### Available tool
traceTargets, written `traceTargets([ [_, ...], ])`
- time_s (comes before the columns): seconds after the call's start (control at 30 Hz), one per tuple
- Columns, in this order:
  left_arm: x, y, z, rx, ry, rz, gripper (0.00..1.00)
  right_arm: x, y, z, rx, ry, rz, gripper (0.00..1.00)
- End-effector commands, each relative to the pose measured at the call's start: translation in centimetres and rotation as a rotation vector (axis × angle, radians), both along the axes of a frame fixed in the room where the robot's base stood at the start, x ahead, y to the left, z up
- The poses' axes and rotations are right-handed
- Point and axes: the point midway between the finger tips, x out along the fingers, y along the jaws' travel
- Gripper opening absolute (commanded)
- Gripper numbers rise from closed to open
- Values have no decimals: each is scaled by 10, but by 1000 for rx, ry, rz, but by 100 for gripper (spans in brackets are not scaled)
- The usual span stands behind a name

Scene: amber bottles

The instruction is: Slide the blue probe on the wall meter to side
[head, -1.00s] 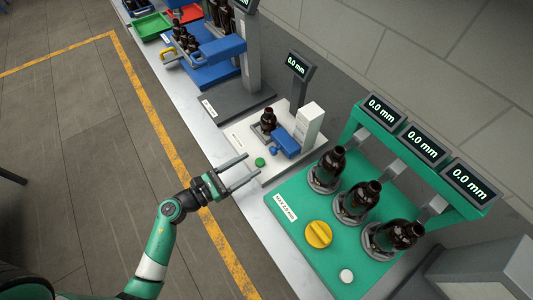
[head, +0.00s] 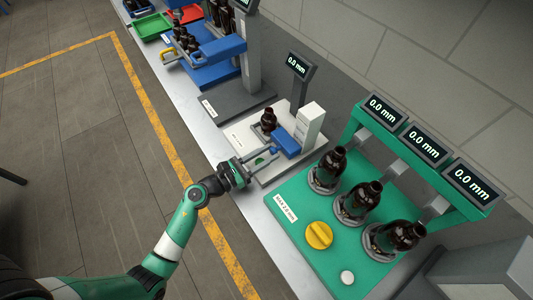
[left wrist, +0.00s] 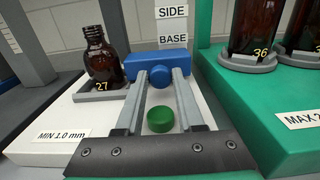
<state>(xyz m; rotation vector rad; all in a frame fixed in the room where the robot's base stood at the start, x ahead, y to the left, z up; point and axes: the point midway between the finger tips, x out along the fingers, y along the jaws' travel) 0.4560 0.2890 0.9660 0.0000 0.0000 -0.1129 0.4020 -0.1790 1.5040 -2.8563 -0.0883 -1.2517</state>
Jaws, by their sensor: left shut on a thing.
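The wall meter is a white station with a white post (head: 309,124) and a blue probe (head: 287,141) low on it. In the left wrist view the blue probe (left wrist: 146,62) sits just under the BASE label (left wrist: 173,39), with the SIDE label (left wrist: 172,11) above. My left gripper (head: 273,151) reaches in from the left, its fingers on either side of the probe's round blue knob (left wrist: 160,77), shut on it. An amber bottle (left wrist: 101,57) marked 27 stands upright in a grey holder beside the probe. My right gripper is not in view.
A green button (left wrist: 160,119) lies below my fingers. The meter's display (head: 296,66) reads 0.0 mm. A green station (head: 293,222) with several bottles and a yellow knob (head: 318,235) stands to the right. A blue station (head: 212,72) stands farther back.

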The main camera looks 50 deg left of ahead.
Motion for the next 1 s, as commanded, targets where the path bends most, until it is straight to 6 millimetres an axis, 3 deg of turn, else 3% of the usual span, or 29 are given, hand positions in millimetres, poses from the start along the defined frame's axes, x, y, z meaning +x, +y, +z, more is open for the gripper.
traceTargets([
  [0.07,0,0,0,0,0,0,0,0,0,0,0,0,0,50],
  [1.0,0,0,0,0,0,0,0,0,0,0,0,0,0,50],
])
